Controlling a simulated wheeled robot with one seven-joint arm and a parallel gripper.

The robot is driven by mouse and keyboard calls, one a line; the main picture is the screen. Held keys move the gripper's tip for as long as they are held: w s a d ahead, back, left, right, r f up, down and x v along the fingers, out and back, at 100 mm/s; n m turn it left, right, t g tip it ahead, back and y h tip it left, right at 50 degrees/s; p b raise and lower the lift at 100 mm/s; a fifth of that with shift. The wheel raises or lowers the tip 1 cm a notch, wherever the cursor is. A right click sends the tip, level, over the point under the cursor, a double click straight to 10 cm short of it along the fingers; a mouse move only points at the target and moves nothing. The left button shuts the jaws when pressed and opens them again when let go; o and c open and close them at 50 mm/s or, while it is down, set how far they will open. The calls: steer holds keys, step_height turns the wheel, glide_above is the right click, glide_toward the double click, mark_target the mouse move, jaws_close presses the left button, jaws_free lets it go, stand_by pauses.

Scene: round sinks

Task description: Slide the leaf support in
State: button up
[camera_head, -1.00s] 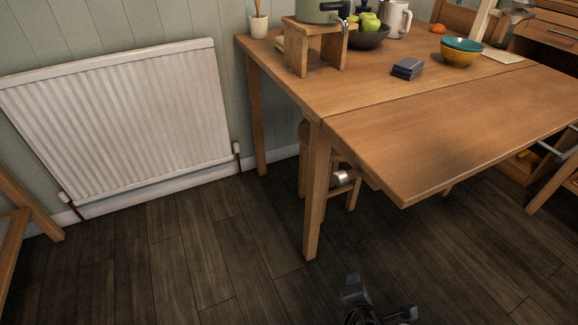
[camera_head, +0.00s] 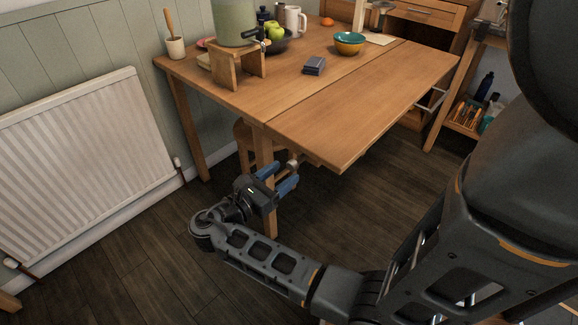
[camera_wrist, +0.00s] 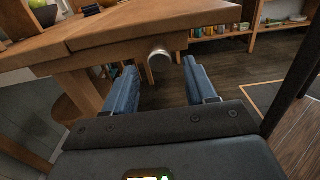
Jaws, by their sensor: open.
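The leaf support shows as a round metal knob (camera_wrist: 159,60) under the table edge in the wrist view. In the head view the knob (camera_head: 293,164) sits beside the table leg, just past my fingers. The raised leaf (camera_head: 350,115) lies level with the tabletop. My gripper (camera_head: 277,178) is open, with blue fingers pointing at the knob from below the table edge. In the wrist view the knob appears in the gap between my gripper's fingertips (camera_wrist: 160,70), nearer the far ends. I cannot tell whether they reach around it. The support's bar is mostly hidden under the table.
The near table leg (camera_head: 267,205) stands close to my gripper. A stool (camera_head: 243,135) is under the table. A radiator (camera_head: 85,160) is on the left wall. Bowls (camera_head: 349,43) and a dark stack (camera_head: 314,66) sit on the tabletop. The floor beneath the leaf is open.

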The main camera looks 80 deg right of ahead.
mark_target(290, 169)
steer(key=shift+x, duration=2.3)
jaws_close()
